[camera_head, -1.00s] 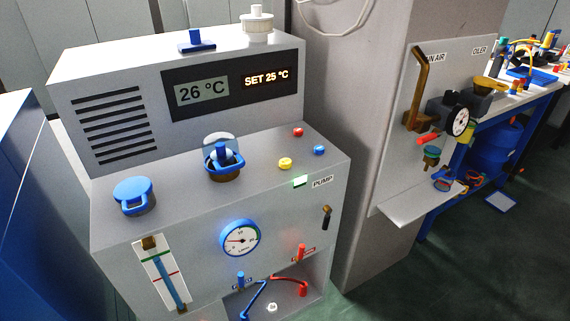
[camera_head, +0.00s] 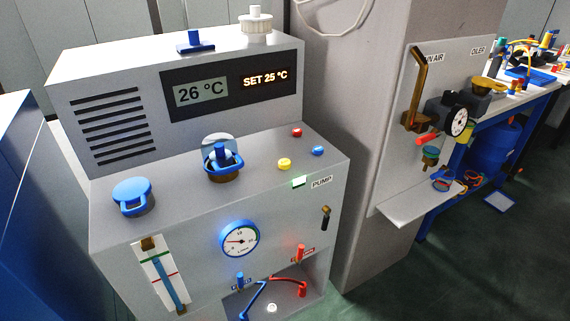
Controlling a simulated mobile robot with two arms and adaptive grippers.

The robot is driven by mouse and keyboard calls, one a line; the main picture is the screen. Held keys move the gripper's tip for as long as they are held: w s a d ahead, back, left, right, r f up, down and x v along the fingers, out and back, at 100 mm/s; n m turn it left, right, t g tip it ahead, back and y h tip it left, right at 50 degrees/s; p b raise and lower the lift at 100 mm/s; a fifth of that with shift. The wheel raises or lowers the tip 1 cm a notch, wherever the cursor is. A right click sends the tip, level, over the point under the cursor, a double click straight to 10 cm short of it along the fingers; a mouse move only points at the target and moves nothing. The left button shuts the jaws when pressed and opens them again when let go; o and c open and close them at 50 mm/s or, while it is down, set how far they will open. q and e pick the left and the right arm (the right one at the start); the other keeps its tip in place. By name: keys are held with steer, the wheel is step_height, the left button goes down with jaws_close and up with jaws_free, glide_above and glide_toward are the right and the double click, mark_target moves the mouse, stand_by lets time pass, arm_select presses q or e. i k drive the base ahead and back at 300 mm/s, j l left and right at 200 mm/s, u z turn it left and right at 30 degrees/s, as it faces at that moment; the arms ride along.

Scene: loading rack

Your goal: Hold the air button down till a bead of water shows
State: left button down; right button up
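The grey chiller unit (camera_head: 200,215) fills the middle of the head view, its display (camera_head: 201,92) reading 26 °C beside "SET 25 °C". Small red (camera_head: 297,132), blue (camera_head: 317,151) and yellow (camera_head: 284,164) buttons or caps sit on its ledge. A small white round part (camera_head: 271,308) shows in the lower recess. I cannot tell which part is the air button. No bead of water is visible. Neither of my grippers is in view.
A blue-rimmed gauge (camera_head: 239,239), a sight tube (camera_head: 163,273) and red and blue hoses are on the chiller's front. A grey column (camera_head: 362,130) stands between it and the panel. A small shelf (camera_head: 416,205) juts out below the panel. A cluttered workbench stands far right.

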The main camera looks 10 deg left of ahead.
mark_target(284, 163)
steer(key=i+l+u, duration=0.25)
steer(key=l, duration=0.4)
steer(key=i+l+u, duration=0.1)
steer(key=i+l, duration=0.15)
steer(key=i+l+u, duration=0.1)
steer(key=l, duration=0.3)
steer(key=i+l+u, duration=0.15)
steer(key=l, duration=0.25)
steer(key=i+l+u, duration=0.1)
steer(key=l, duration=0.25)
steer(key=i+l+u, duration=0.1)
steer(key=l, duration=0.3)
